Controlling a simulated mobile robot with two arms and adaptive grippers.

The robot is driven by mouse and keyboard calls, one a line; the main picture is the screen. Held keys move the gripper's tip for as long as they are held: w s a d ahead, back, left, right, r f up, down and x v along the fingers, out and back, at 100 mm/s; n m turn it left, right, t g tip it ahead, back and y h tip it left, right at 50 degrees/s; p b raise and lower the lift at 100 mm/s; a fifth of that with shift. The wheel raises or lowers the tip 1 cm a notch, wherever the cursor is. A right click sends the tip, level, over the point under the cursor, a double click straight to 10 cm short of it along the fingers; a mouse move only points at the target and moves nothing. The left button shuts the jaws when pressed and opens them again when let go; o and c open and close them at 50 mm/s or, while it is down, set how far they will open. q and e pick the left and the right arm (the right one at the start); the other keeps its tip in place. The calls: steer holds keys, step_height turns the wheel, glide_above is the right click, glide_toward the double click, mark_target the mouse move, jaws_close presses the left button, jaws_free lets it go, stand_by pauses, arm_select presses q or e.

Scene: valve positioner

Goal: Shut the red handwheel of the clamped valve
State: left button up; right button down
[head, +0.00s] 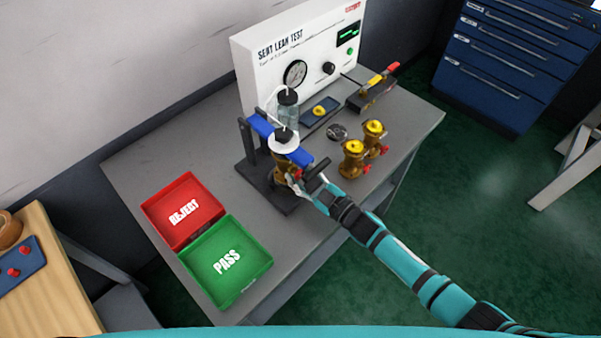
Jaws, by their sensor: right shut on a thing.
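The clamped valve (283,164) is a brass body standing upright in the dark fixture (258,180), under a white disc and a blue clamp bar (299,154). Its red handwheel (297,173) shows only as a small bit of red on the valve's right side; the rest is hidden by my gripper. My right gripper (304,181) reaches in from the lower right and is shut on the red handwheel. How far the handwheel is turned cannot be seen. My left gripper is not in view.
Two brass valves with yellow tops (353,160) (374,139) stand close to the right of my right gripper. A red REJECT tray (207,190) and a green PASS tray (257,240) lie at left. The SEAT LEAK TEST panel (265,65) stands behind.

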steer(key=shift+f+m, duration=0.1)
steer(key=shift+m, duration=0.8)
steer(key=c, duration=0.9)
jaws_free()
steer(key=shift+c, duration=0.2)
steer(key=shift+s+d, duration=0.25)
steer(key=v, duration=1.1)
steer(key=shift+s+d, duration=0.15)
